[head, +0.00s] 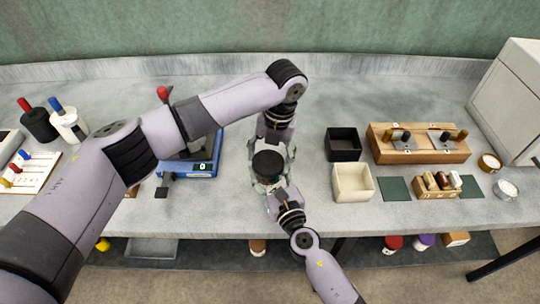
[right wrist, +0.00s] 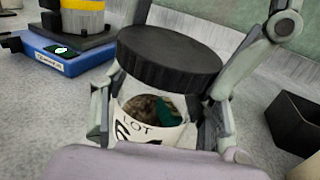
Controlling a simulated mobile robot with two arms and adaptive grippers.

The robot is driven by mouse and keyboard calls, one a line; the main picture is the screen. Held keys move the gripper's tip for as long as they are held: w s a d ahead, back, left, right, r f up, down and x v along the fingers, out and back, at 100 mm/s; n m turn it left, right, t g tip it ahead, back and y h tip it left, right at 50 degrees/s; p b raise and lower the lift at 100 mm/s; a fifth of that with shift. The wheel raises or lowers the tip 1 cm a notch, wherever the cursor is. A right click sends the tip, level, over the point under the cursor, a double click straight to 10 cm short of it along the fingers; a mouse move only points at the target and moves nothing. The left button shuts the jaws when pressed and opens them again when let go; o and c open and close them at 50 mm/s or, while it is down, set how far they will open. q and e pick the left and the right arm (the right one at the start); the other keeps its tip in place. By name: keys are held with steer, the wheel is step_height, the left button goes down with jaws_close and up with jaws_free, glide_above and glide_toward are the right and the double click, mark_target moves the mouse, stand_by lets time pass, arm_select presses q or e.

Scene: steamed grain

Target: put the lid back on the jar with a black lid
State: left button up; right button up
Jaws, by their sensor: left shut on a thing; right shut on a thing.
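The black lid (head: 267,164) is over the jar (right wrist: 150,125), in front of me at the middle of the table. In the right wrist view the lid (right wrist: 168,58) looks slightly tilted above the jar. The jar has a white "LOT" label and brown and green contents. My left gripper (head: 271,150) reaches from behind, its fingers on either side of the lid, shut on it. My right gripper (head: 268,184) comes from the front and is shut on the jar, a finger at each side. I cannot tell whether lid and rim touch.
A blue scale (head: 200,168) stands left of the jar, partly behind my left arm. A black bin (head: 343,145) and a cream bin (head: 352,183) stand to the right, with a wooden rack (head: 418,148) beyond them. Table between jar and bins is clear.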

arm_select(q)
steer(key=shift+s+a+f+h, duration=0.1)
steer(key=shift+a+f+h, duration=0.15)
steer(key=shift+a+h, duration=0.05)
arm_select(e)
steer(key=shift+w+d+r, duration=0.1)
steer(key=shift+w+r, duration=0.1)
arm_select(q)
steer(key=shift+o, duration=0.3)
steer(key=shift+d+f, duration=0.1)
steer(key=shift+f, duration=0.4)
arm_select(e)
steer(key=shift+s+r, duration=0.1)
arm_select(q)
steer(key=shift+o, duration=0.5)
steer(key=o, duration=0.7)
steer(key=shift+o, duration=0.2)
steer(key=shift+d+r, duration=0.15)
steer(key=shift+r, duration=0.05)
arm_select(e)
steer(key=shift+f, duration=0.2)
arm_select(q)
steer(key=shift+w+d+r, duration=0.1)
steer(key=shift+r, duration=0.95)
steer(key=shift+w+d+r, duration=0.1)
steer(key=shift+r, duration=0.9)
